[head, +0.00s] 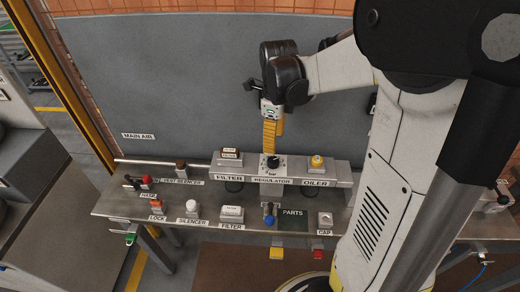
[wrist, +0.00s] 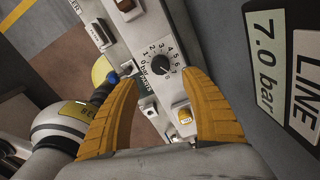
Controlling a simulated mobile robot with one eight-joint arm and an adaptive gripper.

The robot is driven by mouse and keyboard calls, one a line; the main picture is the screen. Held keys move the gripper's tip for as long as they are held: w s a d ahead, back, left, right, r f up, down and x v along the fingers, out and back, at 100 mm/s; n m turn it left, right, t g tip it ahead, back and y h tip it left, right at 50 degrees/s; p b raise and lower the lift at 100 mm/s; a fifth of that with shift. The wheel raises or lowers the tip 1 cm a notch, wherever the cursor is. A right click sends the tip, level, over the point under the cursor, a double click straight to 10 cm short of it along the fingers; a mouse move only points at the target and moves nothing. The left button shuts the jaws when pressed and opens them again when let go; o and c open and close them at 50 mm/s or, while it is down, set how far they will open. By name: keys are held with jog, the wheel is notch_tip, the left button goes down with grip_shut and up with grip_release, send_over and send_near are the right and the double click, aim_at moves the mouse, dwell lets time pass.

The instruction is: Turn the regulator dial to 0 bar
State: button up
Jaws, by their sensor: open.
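The regulator dial (wrist: 160,66) is a round black knob on a white plate with a scale from 0 to 7 bar. In the head view the dial (head: 270,162) sits on the raised rail behind the REGULATOR label (head: 271,180). My gripper (wrist: 159,78) is open, with one yellow finger on each side of the dial in the wrist view. In the head view my gripper (head: 271,147) points down just above the dial. I cannot tell whether the fingers touch it. The knob's pointer is too small to read. A LINE sign (wrist: 270,75) reads 7.0 bar.
The filter (head: 229,155) is left of the regulator and the oiler (head: 316,162) is right. The lower bench holds a white silencer (head: 192,206), a blue-topped part (head: 269,216) and a cap (head: 325,218). A grey panel (head: 180,75) stands behind.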

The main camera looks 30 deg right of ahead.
aim_at(273, 160)
notch_tip(273, 160, down, 9)
jog(key=b, duration=0.3)
jog(key=shift+f, duration=0.1)
jog(key=c, duration=1.2)
